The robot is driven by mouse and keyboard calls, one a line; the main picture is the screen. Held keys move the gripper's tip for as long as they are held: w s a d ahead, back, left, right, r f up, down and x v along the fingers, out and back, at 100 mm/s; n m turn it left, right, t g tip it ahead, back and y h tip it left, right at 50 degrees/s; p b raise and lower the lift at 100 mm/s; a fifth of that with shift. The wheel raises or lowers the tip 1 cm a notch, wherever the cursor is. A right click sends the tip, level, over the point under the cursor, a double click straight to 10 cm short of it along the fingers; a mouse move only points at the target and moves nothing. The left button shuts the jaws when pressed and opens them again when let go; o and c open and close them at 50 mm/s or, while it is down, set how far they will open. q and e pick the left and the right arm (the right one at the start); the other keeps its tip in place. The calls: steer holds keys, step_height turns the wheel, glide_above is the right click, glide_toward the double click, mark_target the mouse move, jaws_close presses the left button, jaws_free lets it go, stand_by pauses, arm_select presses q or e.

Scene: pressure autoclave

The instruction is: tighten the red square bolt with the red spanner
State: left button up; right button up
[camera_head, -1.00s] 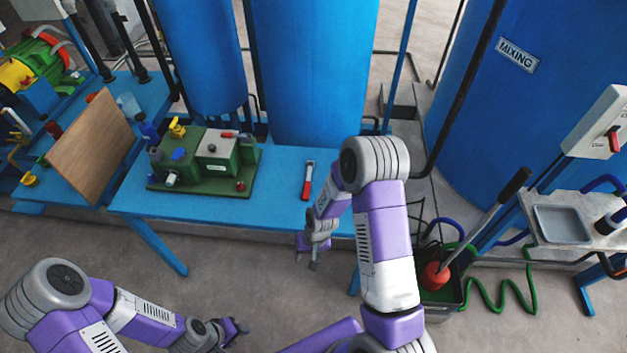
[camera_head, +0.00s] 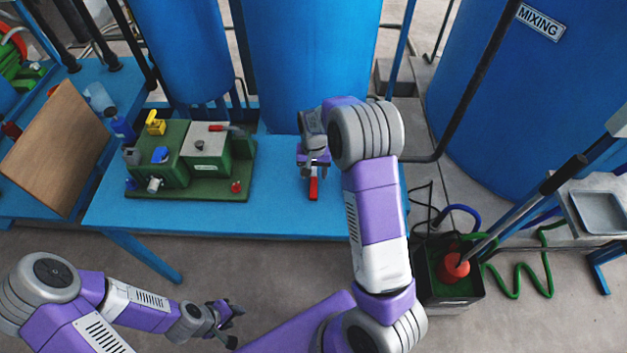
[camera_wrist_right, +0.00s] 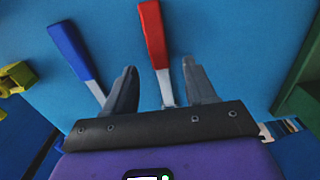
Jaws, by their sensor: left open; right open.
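The red spanner (camera_head: 313,189) lies on the blue table, its red handle towards me. My right gripper (camera_head: 313,167) is open above it and hides its metal end. In the right wrist view the spanner (camera_wrist_right: 152,36) runs between the two spread fingers of my right gripper (camera_wrist_right: 160,82), with a gap on both sides. A small red bolt (camera_head: 236,187) sits at the front right of the machine's green base plate; its shape is too small to tell. My left gripper (camera_head: 235,324) is open and empty, low in front of the table.
The green machine (camera_head: 205,150) stands left of the spanner. A blue-handled tool (camera_wrist_right: 73,50) lies beside the spanner in the right wrist view, with a yellow object (camera_wrist_right: 17,76) at the edge. A wooden board (camera_head: 55,150) leans at the left. Blue tanks (camera_head: 305,65) stand behind the table.

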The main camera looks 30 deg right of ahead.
mark_target(314, 179)
step_height(314, 179, down, 3)
steer(key=shift+f+b, duration=0.1)
steer(key=shift+b, duration=0.3)
jaws_close()
